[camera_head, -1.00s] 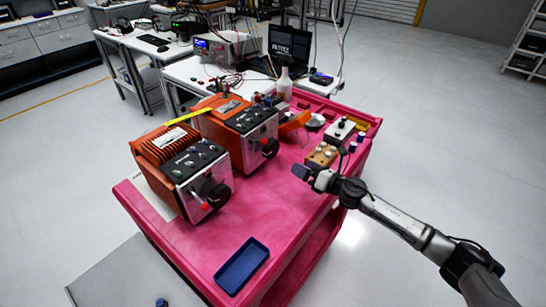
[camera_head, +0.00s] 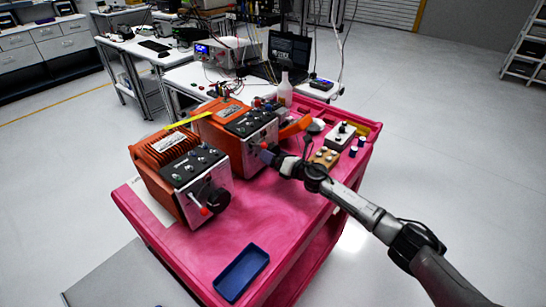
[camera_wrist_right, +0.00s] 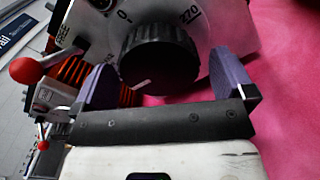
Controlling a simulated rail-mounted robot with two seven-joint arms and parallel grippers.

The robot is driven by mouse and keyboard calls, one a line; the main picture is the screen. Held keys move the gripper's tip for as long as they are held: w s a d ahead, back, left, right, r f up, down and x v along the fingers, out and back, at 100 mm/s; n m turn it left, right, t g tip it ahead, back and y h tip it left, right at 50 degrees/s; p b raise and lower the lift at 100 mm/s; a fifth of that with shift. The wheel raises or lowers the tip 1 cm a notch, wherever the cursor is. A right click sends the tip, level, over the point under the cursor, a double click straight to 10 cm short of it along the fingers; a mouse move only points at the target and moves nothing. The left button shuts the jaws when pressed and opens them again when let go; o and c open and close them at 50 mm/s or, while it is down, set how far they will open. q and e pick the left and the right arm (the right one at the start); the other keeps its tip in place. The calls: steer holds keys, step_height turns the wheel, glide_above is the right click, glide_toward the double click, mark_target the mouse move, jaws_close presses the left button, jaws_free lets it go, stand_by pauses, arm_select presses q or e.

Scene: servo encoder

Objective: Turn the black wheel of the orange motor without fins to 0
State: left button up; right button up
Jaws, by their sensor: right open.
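The orange motor without fins (camera_head: 228,117) is the rear of two motors on the pink cart, with a smooth orange top and a silver front plate. Its black wheel (camera_wrist_right: 158,58) fills the upper middle of the right wrist view. The wheel's white mark (camera_wrist_right: 141,84) points to the lower left. A 0 is printed at the plate's upper left and 270 at its upper right. My right gripper (camera_wrist_right: 167,72) is open, one purple finger on each side of the wheel; contact is unclear. In the head view the right gripper (camera_head: 268,157) partly hides the wheel. My left gripper is not in view.
A blue tray (camera_head: 241,273) lies near the cart's front edge. Small boxes and a spray bottle (camera_head: 285,92) stand toward the back.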

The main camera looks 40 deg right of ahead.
steer(key=shift+w+a, duration=0.1)
steer(key=shift+w, duration=0.2)
steer(key=shift+c, duration=0.4)
steer(key=c, duration=0.8)
